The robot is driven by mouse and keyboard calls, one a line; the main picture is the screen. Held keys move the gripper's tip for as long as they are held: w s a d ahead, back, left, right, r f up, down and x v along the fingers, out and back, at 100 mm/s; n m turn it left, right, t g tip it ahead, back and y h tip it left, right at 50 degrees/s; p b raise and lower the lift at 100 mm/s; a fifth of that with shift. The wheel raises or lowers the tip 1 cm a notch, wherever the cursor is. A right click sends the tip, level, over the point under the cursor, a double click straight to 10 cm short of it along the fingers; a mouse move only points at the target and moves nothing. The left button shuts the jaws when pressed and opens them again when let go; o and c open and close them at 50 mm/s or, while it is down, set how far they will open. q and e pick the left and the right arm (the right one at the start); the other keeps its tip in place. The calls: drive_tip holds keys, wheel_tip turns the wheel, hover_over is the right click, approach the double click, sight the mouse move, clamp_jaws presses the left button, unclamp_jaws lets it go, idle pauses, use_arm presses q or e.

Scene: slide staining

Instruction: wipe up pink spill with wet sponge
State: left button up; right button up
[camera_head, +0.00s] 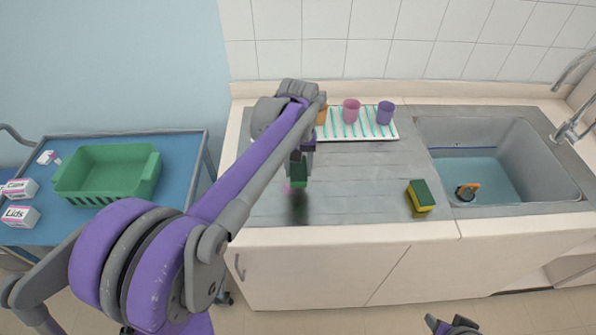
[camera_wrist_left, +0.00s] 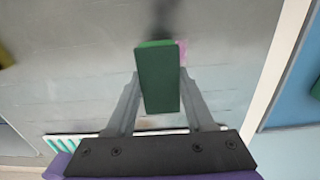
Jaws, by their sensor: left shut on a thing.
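My left gripper (camera_head: 301,158) is shut on a dark green sponge (camera_head: 299,173) over the left part of the steel counter. The sponge (camera_wrist_left: 158,80) fills the middle of the left wrist view between the two fingers. A small pink spill (camera_head: 287,187) shows beside the sponge, partly hidden by it. The pink (camera_wrist_left: 183,50) also shows at the sponge's right edge in the left wrist view. I cannot tell whether the sponge touches the counter. My right gripper (camera_head: 453,326) is only partly in view at the bottom edge of the head view.
A second sponge, green and yellow (camera_head: 421,196), lies near the sink (camera_head: 437,165), which holds water and a black-and-orange object (camera_head: 467,191). Several cups stand on a striped mat (camera_head: 345,137) at the back. A green basket (camera_head: 107,188) sits on the blue cart (camera_head: 182,160) at left.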

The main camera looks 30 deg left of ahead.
sight(298, 167)
use_arm(q)
drive_tip(key=shift+r+p, duration=0.75)
drive_tip(key=shift+r, duration=0.95)
use_arm(e)
drive_tip(key=shift+w+d+r, duration=0.1)
drive_tip(key=shift+w+r, duration=0.05)
drive_tip(key=shift+r, duration=0.5)
drive_tip(key=shift+w+d+r, duration=0.1)
drive_tip(key=shift+r, duration=0.5)
